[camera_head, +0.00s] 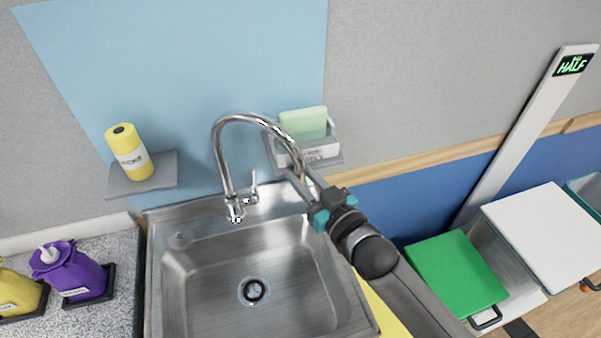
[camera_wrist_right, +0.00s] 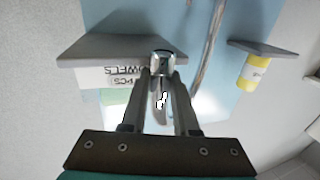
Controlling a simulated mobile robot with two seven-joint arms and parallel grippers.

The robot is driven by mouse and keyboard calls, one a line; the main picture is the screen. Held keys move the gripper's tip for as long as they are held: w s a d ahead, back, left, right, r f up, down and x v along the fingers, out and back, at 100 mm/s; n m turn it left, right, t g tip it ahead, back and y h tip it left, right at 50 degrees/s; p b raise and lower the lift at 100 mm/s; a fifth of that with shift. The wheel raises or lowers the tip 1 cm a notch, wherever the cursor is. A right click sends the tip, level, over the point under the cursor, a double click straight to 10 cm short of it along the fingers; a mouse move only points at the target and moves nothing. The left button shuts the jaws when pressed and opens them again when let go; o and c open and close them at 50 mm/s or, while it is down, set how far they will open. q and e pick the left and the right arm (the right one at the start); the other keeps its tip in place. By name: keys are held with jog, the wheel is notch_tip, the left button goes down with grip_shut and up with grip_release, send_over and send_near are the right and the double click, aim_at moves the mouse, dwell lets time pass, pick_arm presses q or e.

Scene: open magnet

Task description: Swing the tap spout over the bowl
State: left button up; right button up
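The chrome tap stands at the back of the sink. Its curved spout (camera_head: 262,120) arcs to the right, and its tip hangs over the sink's back right corner area. The steel sink bowl (camera_head: 205,290) with its round drain (camera_head: 253,291) lies in front and is empty. My right gripper (camera_head: 301,173) is at the spout's end with its fingers apart, one on either side of it. In the right wrist view the spout tip (camera_wrist_right: 162,63) shows between the fingertips; firm contact cannot be made out. My left gripper is out of view.
A shelf with a white towel box (camera_head: 318,149) and a green block (camera_head: 303,122) is close behind the spout. A yellow bottle (camera_head: 131,151) stands on a left shelf. A purple jug (camera_head: 72,272) stands left; a green lid (camera_head: 455,275) is at right.

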grip_shut()
dwell(1.1)
